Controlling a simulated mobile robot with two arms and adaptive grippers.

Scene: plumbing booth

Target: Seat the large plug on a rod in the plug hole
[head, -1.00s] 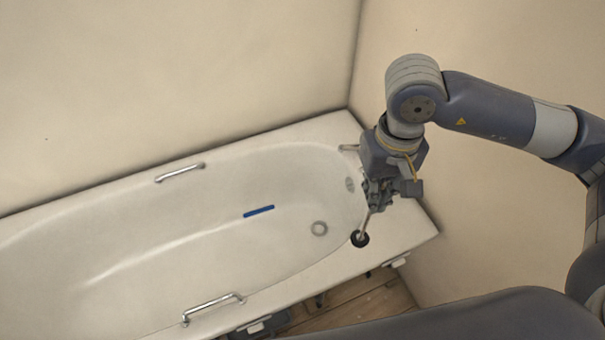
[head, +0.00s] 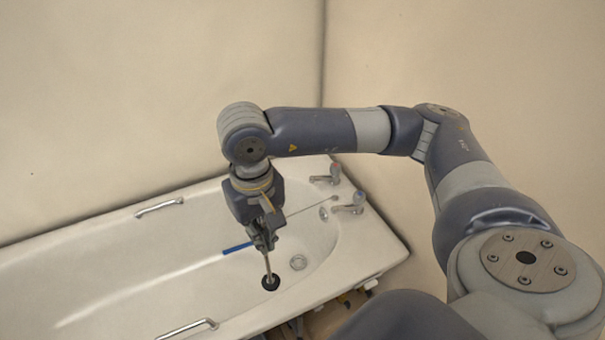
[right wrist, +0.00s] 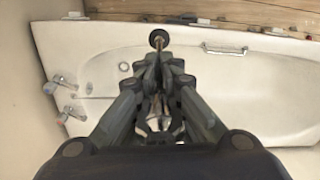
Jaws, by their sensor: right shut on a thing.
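The plug on a rod (head: 270,283) is a black disc on a thin metal rod. My right gripper (head: 265,243) is shut on the rod, and the plug hangs below the fingers. In the head view it shows over the near side of the bath, left of the plug hole (head: 298,262), a round metal ring in the bath floor. In the right wrist view the plug (right wrist: 158,39) shows beyond the fingertips (right wrist: 157,62), and the plug hole (right wrist: 124,67) lies to its left. I cannot tell the plug's exact height. My left gripper is not in view.
The white bath (head: 110,272) has two chrome grab handles (head: 160,207) on its long rims. Two taps (head: 348,203) stand at its right end beside the overflow (head: 323,214). A blue strip (head: 237,248) lies in the bath, partly behind my gripper. Walls stand behind and right.

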